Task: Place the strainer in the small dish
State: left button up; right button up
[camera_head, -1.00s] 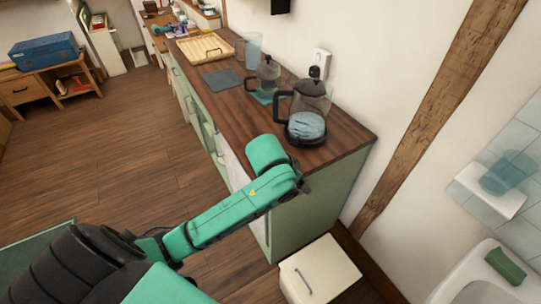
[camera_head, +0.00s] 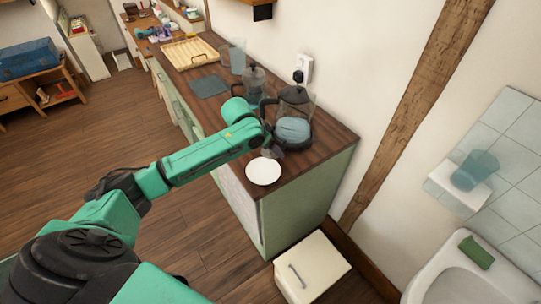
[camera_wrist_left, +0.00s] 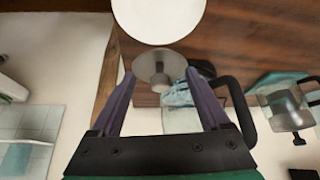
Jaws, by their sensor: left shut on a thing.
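The small dish (camera_head: 263,171) is white and round and lies near the front edge of the wooden counter. It also shows at the top of the left wrist view (camera_wrist_left: 158,18). My left gripper (camera_head: 268,148) is just beyond the dish in the head view, beside the large glass pot. In the left wrist view the gripper (camera_wrist_left: 160,80) is shut on the strainer (camera_wrist_left: 160,58), a grey disc-shaped piece between the fingertips. The strainer appears just beside the dish's rim, not over its middle. In the head view the strainer (camera_head: 273,153) is small and partly hidden by the gripper.
A large glass pot (camera_head: 294,112) with a black handle and lid stands close behind my gripper. A smaller pot (camera_head: 253,80), a clear tumbler (camera_head: 236,56), a dark mat (camera_head: 210,83) and a wooden tray (camera_head: 189,51) lie farther back. The counter's right end (camera_head: 325,143) is clear.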

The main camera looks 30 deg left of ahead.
aim_at(268, 156)
pick_arm(q)
notch_tip(268, 156, down, 4)
jog(key=shift+f+p, duration=0.2)
jog(key=shift+p, duration=0.1)
jog(key=shift+f, duration=0.3)
jog(key=shift+f, duration=0.2)
jog(key=shift+f, duration=0.25)
jog(key=o, duration=1.2)
jog(key=shift+r, duration=0.15)
